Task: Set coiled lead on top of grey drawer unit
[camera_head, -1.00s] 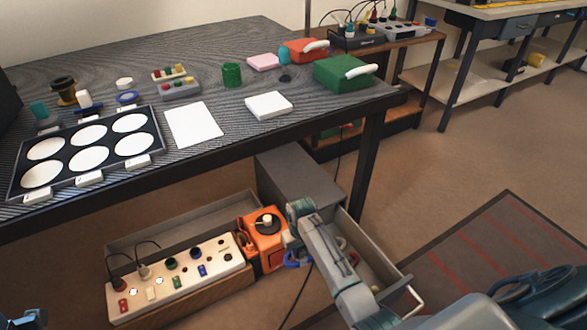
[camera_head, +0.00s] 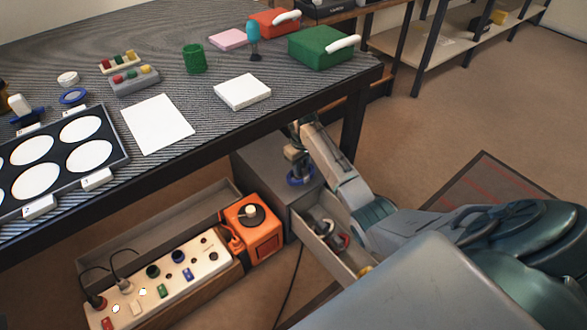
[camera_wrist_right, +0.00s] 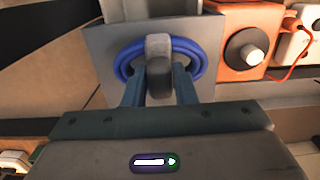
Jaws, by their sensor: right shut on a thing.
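The coiled lead is a blue ring-shaped bundle (camera_head: 301,175) under my right gripper (camera_head: 299,158). In the right wrist view, my right gripper (camera_wrist_right: 159,82) is shut on the near middle of the blue coil (camera_wrist_right: 196,62), which spreads out to both sides of the fingers. The grey drawer unit (camera_head: 258,160) stands under the table edge, and the coil is over its top face, which also shows in the right wrist view (camera_wrist_right: 98,50). I cannot tell whether the coil touches that top. My left gripper is not in view.
The unit's open drawer (camera_head: 318,254) holds several small items. An orange box with a black knob (camera_head: 260,238) and a white socket panel (camera_head: 175,275) stand to its left. The dark table (camera_head: 295,97) overhangs behind, its edge close to my right gripper.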

